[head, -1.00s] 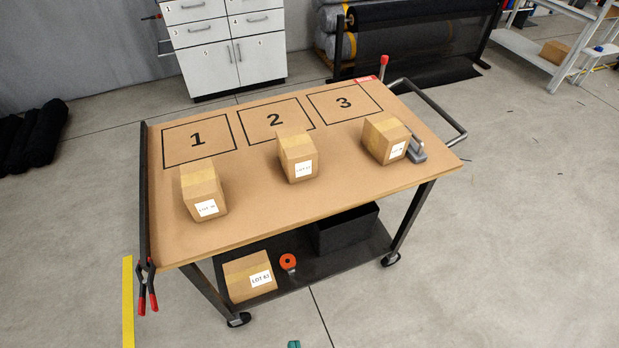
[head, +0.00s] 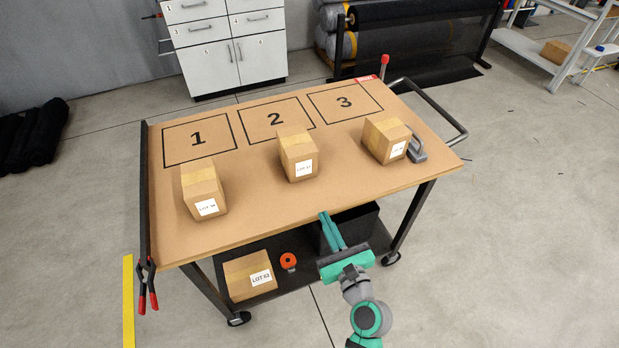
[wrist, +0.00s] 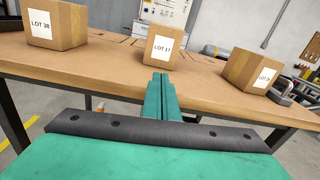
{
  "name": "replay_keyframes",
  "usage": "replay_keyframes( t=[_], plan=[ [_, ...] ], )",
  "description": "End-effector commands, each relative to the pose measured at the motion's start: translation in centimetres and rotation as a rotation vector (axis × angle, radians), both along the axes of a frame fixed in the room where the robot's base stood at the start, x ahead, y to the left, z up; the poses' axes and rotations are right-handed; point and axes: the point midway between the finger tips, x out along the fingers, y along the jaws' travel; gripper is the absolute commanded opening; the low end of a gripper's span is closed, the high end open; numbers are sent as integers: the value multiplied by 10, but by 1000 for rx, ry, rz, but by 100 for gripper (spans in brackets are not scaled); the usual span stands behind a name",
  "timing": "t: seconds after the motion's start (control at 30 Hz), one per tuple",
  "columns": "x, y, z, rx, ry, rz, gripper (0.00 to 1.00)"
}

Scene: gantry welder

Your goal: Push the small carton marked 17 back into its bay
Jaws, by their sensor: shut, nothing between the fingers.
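The carton marked LOT 17 (head: 298,155) stands upright on the cart top, in front of the outlined bay 2 (head: 276,120). In the wrist view the LOT 17 carton (wrist: 164,47) is straight ahead, label facing me. My gripper (head: 325,215) is shut and empty, at the cart's front edge, in front of and slightly right of this carton and apart from it. The closed green fingertips (wrist: 161,77) show below the carton in the wrist view.
A LOT 38 carton (head: 203,190) stands left, before bay 1 (head: 199,140). Another carton (head: 385,141) stands right, before bay 3 (head: 345,102), beside a grey metal tool (head: 417,151). A LOT 52 carton (head: 250,277) and orange tape roll (head: 288,261) lie on the lower shelf.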

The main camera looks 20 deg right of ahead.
Motion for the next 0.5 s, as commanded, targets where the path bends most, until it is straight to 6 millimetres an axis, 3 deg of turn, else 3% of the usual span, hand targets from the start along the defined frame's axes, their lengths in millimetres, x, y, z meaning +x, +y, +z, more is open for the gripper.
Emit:
replay_keyframes(
  t=[0.1,0.27,0.5],
  plan=[
    [6,-7,12,76,-23,14,0],
    [16,-8,15,99,-30,19,0],
    [56,-7,15,96,-29,18,0]
  ],
)
